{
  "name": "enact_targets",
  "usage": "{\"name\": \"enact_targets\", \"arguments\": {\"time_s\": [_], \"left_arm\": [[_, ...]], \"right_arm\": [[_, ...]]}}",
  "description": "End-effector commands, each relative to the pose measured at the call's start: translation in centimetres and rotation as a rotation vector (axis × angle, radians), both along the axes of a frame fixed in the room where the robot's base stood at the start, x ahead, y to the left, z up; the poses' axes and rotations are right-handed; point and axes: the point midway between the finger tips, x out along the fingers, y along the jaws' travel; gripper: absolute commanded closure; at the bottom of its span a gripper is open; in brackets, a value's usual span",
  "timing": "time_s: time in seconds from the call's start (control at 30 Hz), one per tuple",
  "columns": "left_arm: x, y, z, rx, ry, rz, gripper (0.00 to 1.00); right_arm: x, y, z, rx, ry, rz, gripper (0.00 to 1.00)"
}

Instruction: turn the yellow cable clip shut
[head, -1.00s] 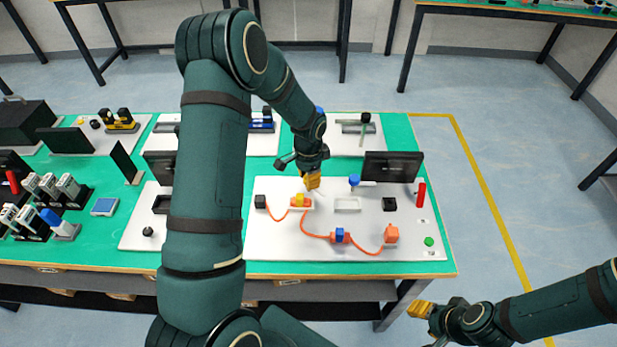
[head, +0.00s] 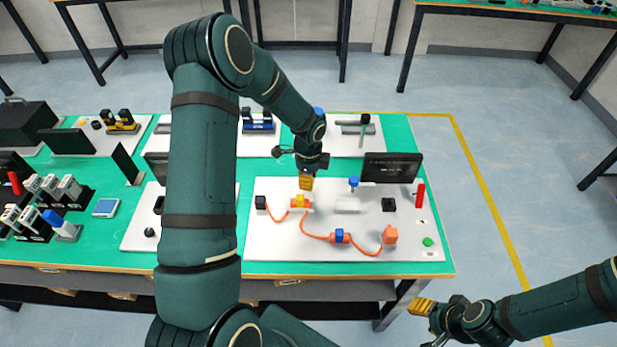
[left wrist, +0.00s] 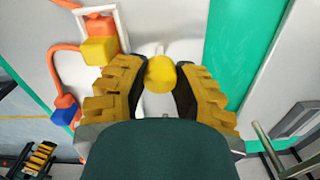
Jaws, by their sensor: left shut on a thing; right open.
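The yellow cable clip (head: 299,201) sits on an orange base on the white board, with an orange cable running from it. In the left wrist view its yellow block (left wrist: 98,50) lies left of my fingers and apart from them. My left gripper (head: 306,183) is just behind the clip, pointing down. In the left wrist view its fingers (left wrist: 159,88) are shut on a round yellow knob (left wrist: 160,72). I cannot tell how the knob joins the clip. My right gripper (head: 421,307) is open and empty, off the table's front right.
A blue clip (head: 340,237) and an orange block (head: 390,235) sit along the cable. A dark panel (head: 392,167), a blue-topped post (head: 354,182) and a red cylinder (head: 420,195) stand to the right.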

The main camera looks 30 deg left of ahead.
Motion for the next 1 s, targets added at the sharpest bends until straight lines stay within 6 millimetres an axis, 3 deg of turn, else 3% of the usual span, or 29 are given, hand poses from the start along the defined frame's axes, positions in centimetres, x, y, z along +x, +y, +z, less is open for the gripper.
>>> {"name": "enact_targets", "arguments": {"time_s": [0.47, 0.5, 0.57, 0.87, 1.0], "left_arm": [[-0.1, 0.0, -0.1, 0.000, 0.002, -0.013, 1.00], [-0.1, 0.0, -0.1, 0.000, 0.002, -0.013, 0.56], [-0.1, 0.0, -0.1, -0.001, 0.002, -0.012, 0.37], [0.0, 0.0, 0.0, 0.000, 0.001, -0.012, 0.37], [0.1, 0.0, 1.2, 0.000, -0.002, -0.012, 0.37]], "right_arm": [[0.0, 0.0, 0.0, 0.000, 0.000, 0.000, 0.53], [0.0, 0.0, 0.0, 0.000, 0.000, 0.000, 0.53], [0.0, 0.0, 0.0, 0.000, 0.000, 0.000, 0.53], [0.0, 0.0, 0.0, 0.000, 0.000, 0.000, 0.53], [0.0, 0.0, 0.0, 0.000, 0.000, 0.000, 0.53]]}}
